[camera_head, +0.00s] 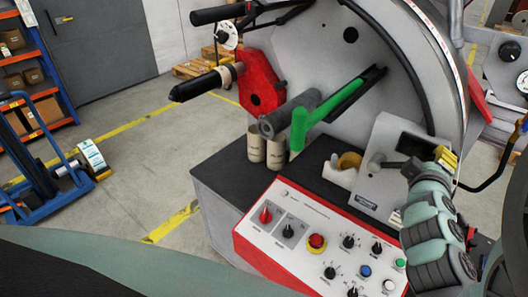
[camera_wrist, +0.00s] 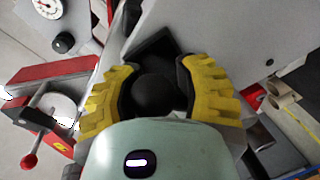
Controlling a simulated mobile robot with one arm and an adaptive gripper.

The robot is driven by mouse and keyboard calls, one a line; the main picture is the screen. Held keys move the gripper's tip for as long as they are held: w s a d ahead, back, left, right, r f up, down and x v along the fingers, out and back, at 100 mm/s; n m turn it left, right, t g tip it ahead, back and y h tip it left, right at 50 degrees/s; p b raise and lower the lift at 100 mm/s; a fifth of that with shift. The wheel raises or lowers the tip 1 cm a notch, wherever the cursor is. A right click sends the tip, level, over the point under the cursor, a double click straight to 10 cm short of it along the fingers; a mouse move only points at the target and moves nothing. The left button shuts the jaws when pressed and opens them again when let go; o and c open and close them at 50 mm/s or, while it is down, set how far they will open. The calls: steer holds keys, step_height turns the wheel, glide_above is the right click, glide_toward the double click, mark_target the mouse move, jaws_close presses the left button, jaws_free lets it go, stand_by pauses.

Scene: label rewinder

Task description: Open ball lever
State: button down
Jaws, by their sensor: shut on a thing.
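In the wrist view, a round black ball (camera_wrist: 155,95) of the ball lever sits between the two yellow ribbed fingers of my gripper (camera_wrist: 160,82). The fingers are shut on the ball, one on each side. A dark angular part shows just beyond the ball. In the head view, my gripper (camera_head: 440,158) is at the right, beside the grey box with a dark window (camera_head: 411,143). There my fingers and wrist hide the ball and most of the lever.
A red-edged control panel (camera_head: 300,215) with knobs and buttons lies below. A green handle (camera_head: 299,130) and a tape roll (camera_head: 350,160) are left of my gripper. The large grey disc (camera_head: 410,75) rises behind. In the wrist view, a red ball-ended handle (camera_wrist: 29,161) stands at lower left.

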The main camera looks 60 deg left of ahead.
steer(key=shift+s+a+r+y, duration=0.15)
steer(key=shift+a+r+y, duration=0.1)
steer(key=shift+a+y, duration=0.05)
steer(key=c, duration=0.6)
jaws_free()
steer(key=shift+a+f, duration=0.1)
steer(key=o, duration=0.3)
steer(key=shift+o, duration=0.5)
steer(key=shift+f, duration=0.1)
steer(key=shift+d, duration=0.2)
steer(key=v, duration=0.7)
steer(key=shift+s, duration=0.25)
